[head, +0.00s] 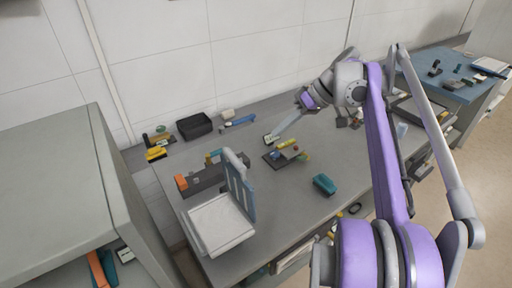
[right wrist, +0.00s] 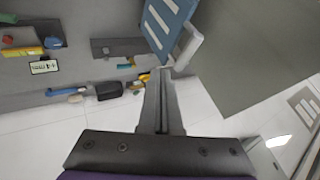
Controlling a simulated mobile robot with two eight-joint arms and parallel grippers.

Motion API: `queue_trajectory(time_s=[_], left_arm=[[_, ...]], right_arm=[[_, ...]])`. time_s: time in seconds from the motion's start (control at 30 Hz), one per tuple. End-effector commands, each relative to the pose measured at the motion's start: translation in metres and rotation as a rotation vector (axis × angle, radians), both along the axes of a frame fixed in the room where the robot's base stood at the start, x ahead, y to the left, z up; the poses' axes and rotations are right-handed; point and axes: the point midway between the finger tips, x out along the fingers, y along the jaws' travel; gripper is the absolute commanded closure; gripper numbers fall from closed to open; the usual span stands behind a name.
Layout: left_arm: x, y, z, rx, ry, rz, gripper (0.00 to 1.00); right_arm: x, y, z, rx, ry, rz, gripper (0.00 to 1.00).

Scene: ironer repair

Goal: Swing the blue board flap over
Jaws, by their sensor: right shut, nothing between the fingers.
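The blue board flap (head: 240,190) stands nearly upright at the edge of a white padded board (head: 217,224) at the left of the bench. A pale rounded part (head: 236,160) is at its upper edge. In the right wrist view the blue flap (right wrist: 169,22), with pale slots, is at the top, with a white piece (right wrist: 187,48) beside it. My right gripper (head: 272,136) is shut and empty, behind and to the right of the flap, apart from it in the head view. Its closed fingers also show in the right wrist view (right wrist: 162,75). My left gripper is out of view.
The grey bench (head: 285,205) holds a black bin (head: 194,126), a dark tray with colored parts (head: 286,154) and a teal block (head: 324,185). A grey cabinet (head: 45,170) stands at left. A blue-topped table (head: 440,75) is at far right. The front middle bench is fairly clear.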

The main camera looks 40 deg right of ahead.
Motion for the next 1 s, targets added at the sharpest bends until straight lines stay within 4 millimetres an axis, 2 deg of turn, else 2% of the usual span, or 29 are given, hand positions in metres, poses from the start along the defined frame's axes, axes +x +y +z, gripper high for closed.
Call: queue_trajectory(time_s=[0.17, 0.57, 0.73, 1.0], left_arm=[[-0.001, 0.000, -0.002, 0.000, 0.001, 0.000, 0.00], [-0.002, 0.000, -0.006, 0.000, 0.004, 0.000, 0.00], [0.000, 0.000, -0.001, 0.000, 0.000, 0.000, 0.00], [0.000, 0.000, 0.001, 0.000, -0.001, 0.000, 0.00]], right_arm=[[0.008, 0.008, -0.013, 0.003, -0.008, 0.004, 1.00], [0.046, 0.046, -0.077, 0.003, -0.005, 0.005, 1.00], [0.048, 0.071, -0.069, 0.002, -0.006, 0.003, 1.00], [0.050, 0.084, -0.068, 0.002, -0.006, 0.000, 1.00]])
